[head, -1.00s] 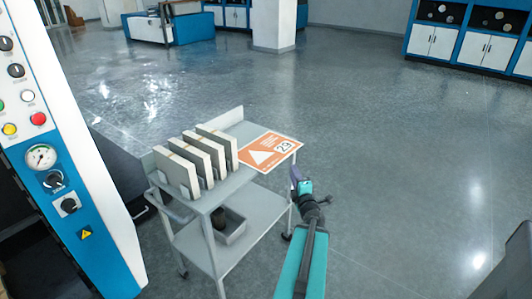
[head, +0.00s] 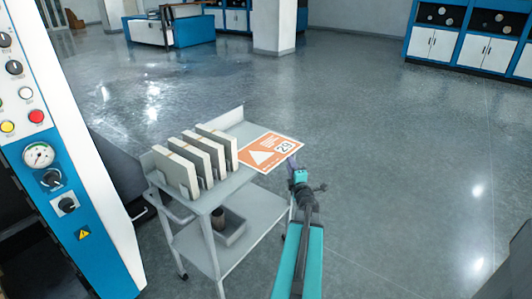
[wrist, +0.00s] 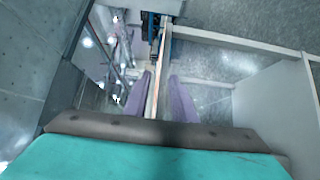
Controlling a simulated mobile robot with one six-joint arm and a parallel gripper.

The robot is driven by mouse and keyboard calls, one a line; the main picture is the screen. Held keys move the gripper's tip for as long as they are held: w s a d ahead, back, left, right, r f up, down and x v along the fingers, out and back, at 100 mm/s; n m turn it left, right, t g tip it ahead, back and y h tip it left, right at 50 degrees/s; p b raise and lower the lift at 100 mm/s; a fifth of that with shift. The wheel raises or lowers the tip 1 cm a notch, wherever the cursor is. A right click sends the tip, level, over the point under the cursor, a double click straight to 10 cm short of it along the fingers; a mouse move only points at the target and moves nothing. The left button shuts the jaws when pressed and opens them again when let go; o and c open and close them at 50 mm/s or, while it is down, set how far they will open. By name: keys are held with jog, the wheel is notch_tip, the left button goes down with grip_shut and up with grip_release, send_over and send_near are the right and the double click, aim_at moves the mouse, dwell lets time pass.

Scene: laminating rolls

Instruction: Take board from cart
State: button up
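The board (head: 268,150) is a flat orange and white sheet with a triangle and a number. It lies on the top shelf of the grey cart (head: 237,190), at the right end, and sticks out past the shelf's edge. My gripper (head: 293,165) is at the board's right edge. In the wrist view the board (wrist: 160,85) shows edge-on as a thin strip between the two purple fingers of my gripper (wrist: 160,78). The fingers look apart, with a narrow gap to the strip; contact is not clear.
Several pale upright blocks (head: 203,158) stand in a row on the cart's left half. A grey bin (head: 228,227) sits on the lower shelf. A white and blue machine panel (head: 62,170) is close on the left. The floor to the right is clear.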

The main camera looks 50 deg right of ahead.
jog(key=shift+x, duration=1.15)
jog(key=shift+p+x, duration=0.6)
jog(key=shift+x, duration=1.95)
jog(key=shift+d+f, duration=0.1)
jog(key=shift+s, duration=0.1)
grip_shut()
